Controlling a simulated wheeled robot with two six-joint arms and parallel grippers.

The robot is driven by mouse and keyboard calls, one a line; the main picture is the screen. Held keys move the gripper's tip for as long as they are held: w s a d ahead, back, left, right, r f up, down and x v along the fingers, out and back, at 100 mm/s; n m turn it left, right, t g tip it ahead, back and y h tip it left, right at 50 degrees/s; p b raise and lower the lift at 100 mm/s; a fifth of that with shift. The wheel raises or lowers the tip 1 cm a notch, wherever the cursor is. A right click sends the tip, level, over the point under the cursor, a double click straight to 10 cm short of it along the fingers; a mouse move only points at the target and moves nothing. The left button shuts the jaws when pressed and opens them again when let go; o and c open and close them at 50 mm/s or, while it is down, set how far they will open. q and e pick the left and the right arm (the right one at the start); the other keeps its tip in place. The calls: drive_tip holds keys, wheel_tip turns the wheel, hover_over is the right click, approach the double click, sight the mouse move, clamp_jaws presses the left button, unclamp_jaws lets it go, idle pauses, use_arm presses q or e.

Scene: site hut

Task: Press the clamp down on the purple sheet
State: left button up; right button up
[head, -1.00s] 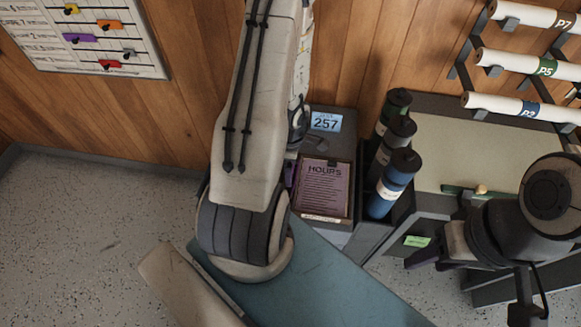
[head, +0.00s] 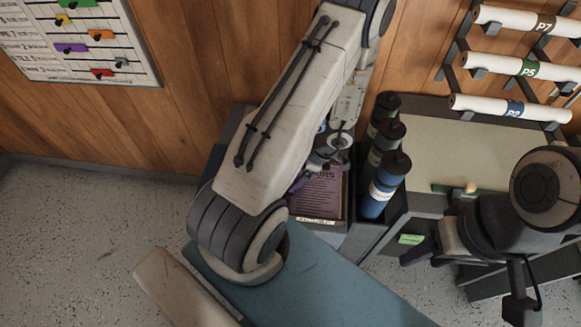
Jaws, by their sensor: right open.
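The purple sheet (head: 318,202), headed "HOURS", lies on a dark stand below the wood wall. Its upper part is covered by my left arm, and the clamp at its top edge cannot be made out. My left gripper (head: 308,178) is over the upper left of the sheet, mostly hidden behind its own arm. I cannot tell its jaw state or whether it touches anything. My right gripper (head: 428,257) is open and empty, to the right of the sheet and well apart from it, in front of the grey cabinet.
Paper rolls (head: 515,65) hang on the wall rack. A chart board (head: 85,40) is at upper left. Floor at left is clear.

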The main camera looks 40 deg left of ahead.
use_arm(q)
drive_tip(key=shift+w+d+f+g+y+p, duration=0.1)
drive_tip(key=shift+d+f+g+y+p, duration=0.15)
drive_tip(key=shift+d+g+y+p, duration=0.45)
use_arm(e)
drive_tip(key=shift+r, duration=1.35)
use_arm(q)
drive_tip(key=shift+a, duration=0.2)
drive_tip(key=shift+f, duration=0.1)
drive_tip(key=o, duration=1)
drive_tip(key=shift+o, duration=0.2)
drive_tip(key=shift+w, duration=0.1)
drive_tip(key=shift+w+d+r, duration=0.2)
drive_tip(key=shift+r, duration=0.25)
drive_tip(key=v, duration=0.6)
drive_tip(key=shift+d+r, duration=0.2)
drive_tip(key=shift+d, duration=0.05)
use_arm(e)
drive_tip(key=shift+f, duration=0.35)
